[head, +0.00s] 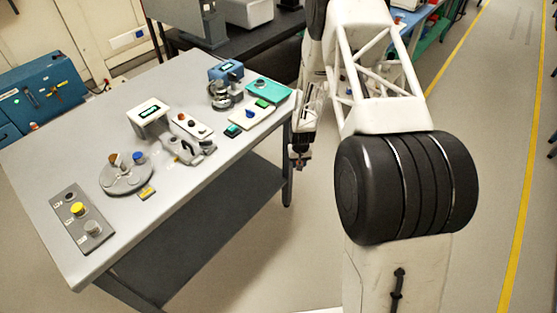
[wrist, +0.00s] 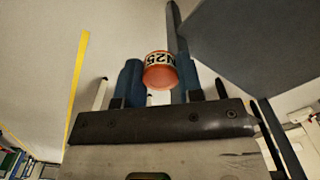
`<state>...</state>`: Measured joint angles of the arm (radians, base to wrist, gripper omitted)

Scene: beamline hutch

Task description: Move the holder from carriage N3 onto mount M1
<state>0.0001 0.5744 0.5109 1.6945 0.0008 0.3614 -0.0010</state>
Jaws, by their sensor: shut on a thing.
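My gripper (wrist: 160,85) is shut on a small orange-red holder (wrist: 160,71) with a white label band and dark lettering. In the wrist view the holder sits between the two blue fingers, its round end projecting beyond them. In the head view my gripper (head: 300,160) hangs beyond the table's right edge, apart from everything on the table. A round grey carousel (head: 122,184) on the table carries several small pieces, one blue, one brown. A grey plate (head: 97,241) at the table's left end has a dark socket, a yellow piece and a grey piece. Labels for N3 and M1 are not readable.
The grey table (head: 190,80) also holds a white box with a display (head: 149,112), a button panel (head: 191,126), a blue-topped device (head: 226,72) and a teal tray (head: 268,90). A blue case (head: 40,98) stands behind.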

